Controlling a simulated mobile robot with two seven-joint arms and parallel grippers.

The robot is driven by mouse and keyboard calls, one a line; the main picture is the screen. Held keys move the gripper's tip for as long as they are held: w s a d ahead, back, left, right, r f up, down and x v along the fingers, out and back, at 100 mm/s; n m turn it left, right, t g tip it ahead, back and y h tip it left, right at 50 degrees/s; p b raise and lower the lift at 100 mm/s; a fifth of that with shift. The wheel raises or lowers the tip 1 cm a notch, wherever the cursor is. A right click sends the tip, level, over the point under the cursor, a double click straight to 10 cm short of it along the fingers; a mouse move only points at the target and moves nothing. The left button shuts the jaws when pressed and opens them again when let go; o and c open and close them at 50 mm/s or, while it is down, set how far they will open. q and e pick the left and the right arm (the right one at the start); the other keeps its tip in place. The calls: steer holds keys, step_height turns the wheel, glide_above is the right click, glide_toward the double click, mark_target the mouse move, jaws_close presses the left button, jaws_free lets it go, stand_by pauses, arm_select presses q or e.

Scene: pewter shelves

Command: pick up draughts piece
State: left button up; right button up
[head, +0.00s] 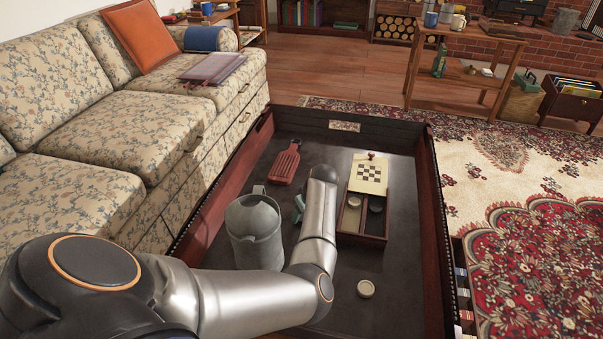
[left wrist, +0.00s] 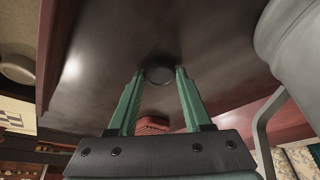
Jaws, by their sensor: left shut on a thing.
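My left gripper (left wrist: 160,73) shows in the left wrist view with its green fingers on either side of a dark round draughts piece (left wrist: 160,77), shut on it at the fingertips. In the head view only a bit of green finger (head: 299,206) shows beside my arm, which hides the held piece. A pale draughts piece (head: 366,288) lies alone on the dark tray-like table (head: 400,260). My right gripper is in neither view.
A grey metal jug (head: 255,235) stands left of my gripper. A wooden games box (head: 362,238) with a checkered panel and dark pieces inside is to its right. A red slatted board (head: 285,165) lies further back. Raised rims edge the table; a flowered sofa (head: 90,140) flanks it.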

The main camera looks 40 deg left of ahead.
arm_select(q)
jaws_close()
step_height(320, 180, up, 10)
steer(key=p, duration=0.5)
